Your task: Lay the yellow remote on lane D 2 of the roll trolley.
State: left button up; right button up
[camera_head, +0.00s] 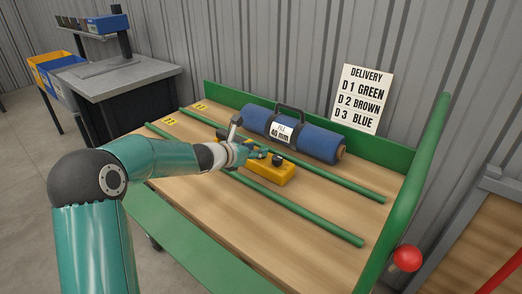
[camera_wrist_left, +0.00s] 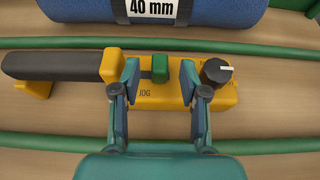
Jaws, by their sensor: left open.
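The yellow remote (camera_head: 270,172) lies between the two green rails of the roll trolley (camera_head: 310,225), in its middle lane. In the left wrist view the remote (camera_wrist_left: 145,97) shows a dark grip at the left, a green button and a black knob. My left gripper (camera_head: 252,153) is at the remote. In the left wrist view its open fingers (camera_wrist_left: 160,82) stand on either side of the green button, over the yellow body. I cannot tell whether they touch it. The small yellow lane tags (camera_head: 169,121) are too small to read surely. My right gripper is not in view.
A blue roll (camera_head: 310,138) marked 40 mm lies in the back lane behind the far rail (camera_head: 335,178). A delivery sign (camera_head: 361,99) stands behind it. A grey bench (camera_head: 120,75) is at the left. The trolley's right end is bare.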

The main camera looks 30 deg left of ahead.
pick_arm(q)
jog(key=v, duration=0.8)
jog(key=shift+s+p, duration=0.25)
jog(key=shift+p, duration=0.15)
jog(key=shift+r, duration=0.1)
